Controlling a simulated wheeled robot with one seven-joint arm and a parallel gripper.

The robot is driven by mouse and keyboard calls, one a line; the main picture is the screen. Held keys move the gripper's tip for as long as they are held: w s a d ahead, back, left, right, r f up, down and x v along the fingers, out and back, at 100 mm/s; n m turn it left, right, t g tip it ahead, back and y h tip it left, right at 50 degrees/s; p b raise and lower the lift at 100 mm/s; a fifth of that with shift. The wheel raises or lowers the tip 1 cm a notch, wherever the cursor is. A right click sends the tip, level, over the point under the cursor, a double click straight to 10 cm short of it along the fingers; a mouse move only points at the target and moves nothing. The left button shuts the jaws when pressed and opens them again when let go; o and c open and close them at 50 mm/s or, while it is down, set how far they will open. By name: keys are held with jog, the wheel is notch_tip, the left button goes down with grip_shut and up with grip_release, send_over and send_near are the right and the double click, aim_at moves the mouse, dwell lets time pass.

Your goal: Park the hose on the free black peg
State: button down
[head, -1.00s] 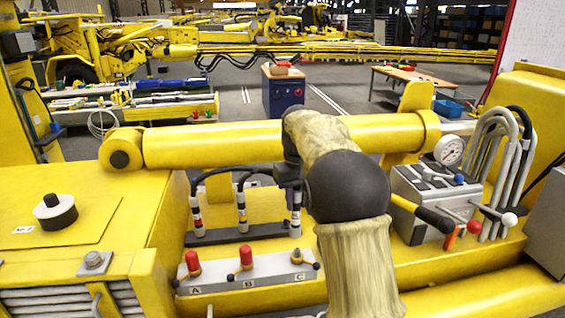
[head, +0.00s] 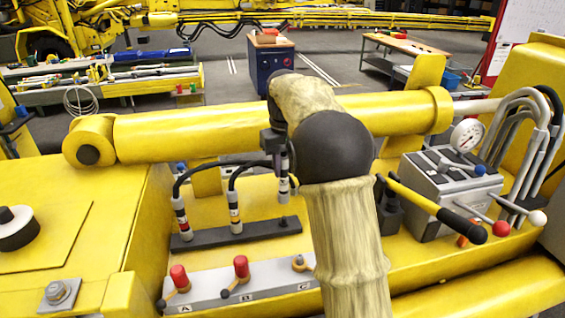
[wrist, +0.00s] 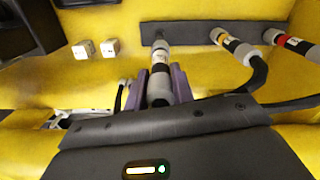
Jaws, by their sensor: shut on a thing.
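My gripper (head: 279,150) is shut on a grey hose coupling (head: 284,188) with dark and pale bands. In the wrist view the coupling (wrist: 159,85) stands between the purple-grey fingers. Its lower end is apart from and just above a bare black peg (head: 283,221) at the right end of a black rail (head: 258,232). Two more hose couplings stand on this rail, a red-banded one (head: 181,217) and a yellow-banded one (head: 235,211), with black hoses arching from their tops. The hose of the held coupling is mostly hidden by my gripper and arm.
In front of the rail is a grey valve block (head: 240,287) marked A, B and C, with two red caps. A thick yellow cylinder (head: 210,133) runs behind. A grey control box (head: 445,190) with levers and a gauge (head: 467,135) stands to the right.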

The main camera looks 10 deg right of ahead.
aim_at(285, 182)
jog(key=shift+s+r, duration=0.1)
jog(key=shift+s, duration=0.1)
jog(key=shift+w+f, duration=0.15)
jog(key=shift+f, duration=2.4)
jog(key=shift+s, duration=0.3)
